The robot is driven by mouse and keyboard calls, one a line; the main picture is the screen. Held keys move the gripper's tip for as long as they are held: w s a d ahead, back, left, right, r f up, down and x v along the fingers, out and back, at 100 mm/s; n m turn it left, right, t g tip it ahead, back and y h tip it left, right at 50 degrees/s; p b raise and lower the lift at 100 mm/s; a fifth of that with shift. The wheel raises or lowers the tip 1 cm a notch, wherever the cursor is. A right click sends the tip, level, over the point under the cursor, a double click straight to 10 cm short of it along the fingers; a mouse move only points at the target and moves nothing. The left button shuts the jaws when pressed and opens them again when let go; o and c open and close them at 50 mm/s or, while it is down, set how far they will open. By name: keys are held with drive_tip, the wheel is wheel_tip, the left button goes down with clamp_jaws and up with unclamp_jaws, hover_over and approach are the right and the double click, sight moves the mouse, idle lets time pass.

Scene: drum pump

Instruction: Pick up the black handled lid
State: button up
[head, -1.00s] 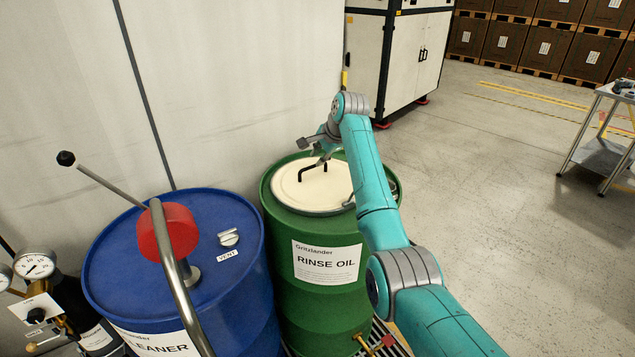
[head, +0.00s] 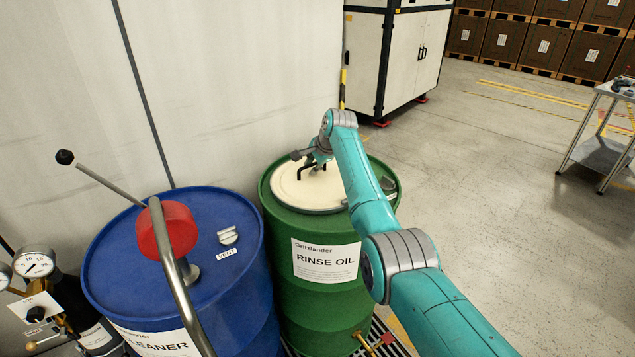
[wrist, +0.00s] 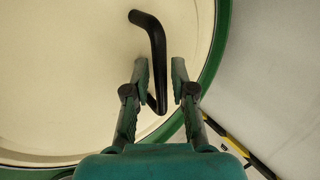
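The cream lid (head: 292,189) lies flat on top of the green RINSE OIL drum (head: 313,230). Its black bent handle (head: 303,170) stands up from the middle of the lid. In the wrist view the handle (wrist: 155,45) runs down to between the fingers, over the cream lid (wrist: 60,70). My gripper (wrist: 163,75) is open, with one finger on each side of the handle's lower end. A gap shows on the right side; I cannot tell whether the left finger touches it. In the head view my gripper (head: 311,165) is over the lid and partly hidden by my wrist.
A blue cleaner drum (head: 235,265) stands to the left, with a red pump head (head: 166,228), a lever (head: 105,180) and a curved pipe. A pale wall (head: 235,80) is close behind. The floor to the right is open, with a metal table (head: 610,140) at the edge.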

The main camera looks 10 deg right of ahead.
clamp_jaws()
drive_tip(key=shift+r, duration=0.1)
